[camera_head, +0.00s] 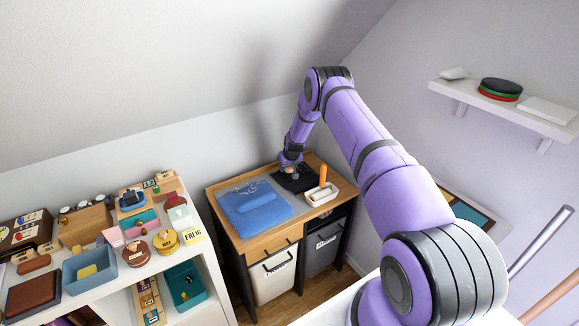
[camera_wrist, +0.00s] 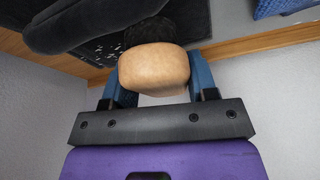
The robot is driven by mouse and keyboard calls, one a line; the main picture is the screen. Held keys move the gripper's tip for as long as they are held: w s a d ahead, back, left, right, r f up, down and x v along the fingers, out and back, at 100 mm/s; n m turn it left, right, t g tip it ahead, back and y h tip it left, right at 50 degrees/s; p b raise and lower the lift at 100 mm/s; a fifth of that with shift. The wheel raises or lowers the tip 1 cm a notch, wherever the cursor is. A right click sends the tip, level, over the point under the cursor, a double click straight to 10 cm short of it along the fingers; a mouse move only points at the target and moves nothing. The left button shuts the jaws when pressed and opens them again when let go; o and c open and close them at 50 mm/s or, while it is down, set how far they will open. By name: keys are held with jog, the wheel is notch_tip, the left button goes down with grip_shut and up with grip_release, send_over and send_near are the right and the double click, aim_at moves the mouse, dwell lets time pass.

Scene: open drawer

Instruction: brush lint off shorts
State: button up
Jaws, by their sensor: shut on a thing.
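Black shorts (camera_head: 300,184) lie at the back right of a wooden worktop. In the wrist view the dark cloth (camera_wrist: 72,53) shows white lint specks, and a thick dark roll or fold of it crosses the top left. My gripper (camera_head: 289,166) is at the left back part of the shorts, pointing down. Its blue fingers are shut on a brush with a rounded tan wooden handle (camera_wrist: 153,70) and a dark head beyond it. Whether the bristles touch the cloth is hidden.
Folded blue cloth (camera_head: 258,210) lies on the worktop (camera_head: 280,232) left of the shorts. A cluttered white shelf (camera_head: 205,258) stands left. Walls close in behind.

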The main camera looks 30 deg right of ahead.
jog(key=shift+a+f, duration=0.1)
jog(key=shift+d+r, duration=0.2)
jog(key=shift+r, duration=2.9)
jog(key=shift+r, duration=0.15)
jog(key=shift+r, duration=1.35)
jog(key=shift+a+f+t, duration=0.15)
jog(key=shift+f+t, duration=0.55)
jog(key=shift+f, duration=1.2)
jog(key=shift+f, duration=0.15)
